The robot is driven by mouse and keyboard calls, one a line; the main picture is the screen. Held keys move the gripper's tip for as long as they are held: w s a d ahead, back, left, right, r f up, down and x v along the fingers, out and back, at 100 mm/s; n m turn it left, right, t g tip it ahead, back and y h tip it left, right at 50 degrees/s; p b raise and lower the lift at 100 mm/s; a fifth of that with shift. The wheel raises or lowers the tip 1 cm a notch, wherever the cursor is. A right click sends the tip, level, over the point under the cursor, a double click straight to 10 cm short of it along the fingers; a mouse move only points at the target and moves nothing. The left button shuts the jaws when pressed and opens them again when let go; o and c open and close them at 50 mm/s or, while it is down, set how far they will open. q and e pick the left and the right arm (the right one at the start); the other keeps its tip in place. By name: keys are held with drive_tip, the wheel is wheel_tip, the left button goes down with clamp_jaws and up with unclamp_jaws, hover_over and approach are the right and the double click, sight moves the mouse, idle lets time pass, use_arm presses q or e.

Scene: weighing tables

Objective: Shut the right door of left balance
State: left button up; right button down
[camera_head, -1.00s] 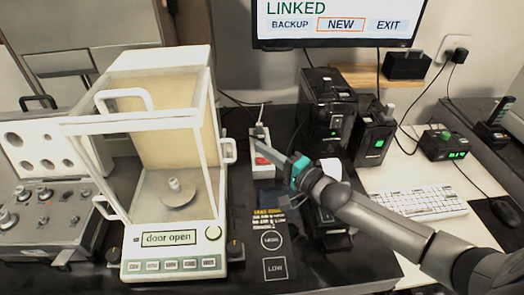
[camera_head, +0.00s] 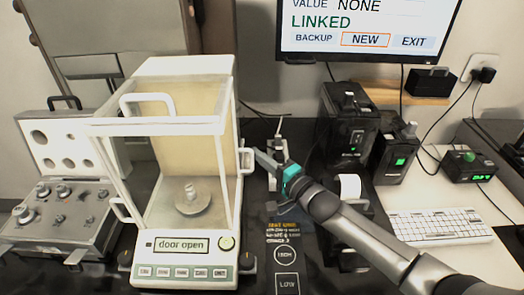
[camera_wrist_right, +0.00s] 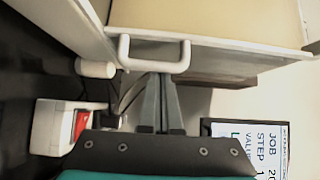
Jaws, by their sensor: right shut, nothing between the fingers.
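The left balance (camera_head: 160,257) has a white-framed glass chamber, and its display reads "door open". A small weight (camera_head: 190,191) stands on its pan (camera_head: 187,205). The right door's white handle (camera_head: 248,160) sits toward the rear of the right side. The handle also shows in the right wrist view (camera_wrist_right: 155,66). My right gripper (camera_head: 256,155) is shut and empty, with its tips right at this handle. In the wrist view the shut fingers (camera_wrist_right: 159,84) point at the handle's bar; I cannot tell whether they touch it. My left gripper is out of view.
A white device with a red button (camera_wrist_right: 80,125) stands close to the gripper. A grey control box (camera_head: 62,215) stands left of the balance. The monitor (camera_head: 365,38) is behind.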

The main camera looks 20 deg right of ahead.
drive_tip(key=shift+s+a, duration=0.1)
drive_tip(key=shift+s, duration=0.1)
idle(0.3)
drive_tip(key=s+a+p, duration=0.2)
drive_tip(key=s+p, duration=0.2)
drive_tip(key=s, duration=0.3)
drive_tip(key=s+a+p, duration=0.3)
drive_tip(key=s+p, duration=0.2)
drive_tip(key=s, duration=0.3)
drive_tip(key=shift+s, duration=0.15)
drive_tip(key=shift+f, duration=0.1)
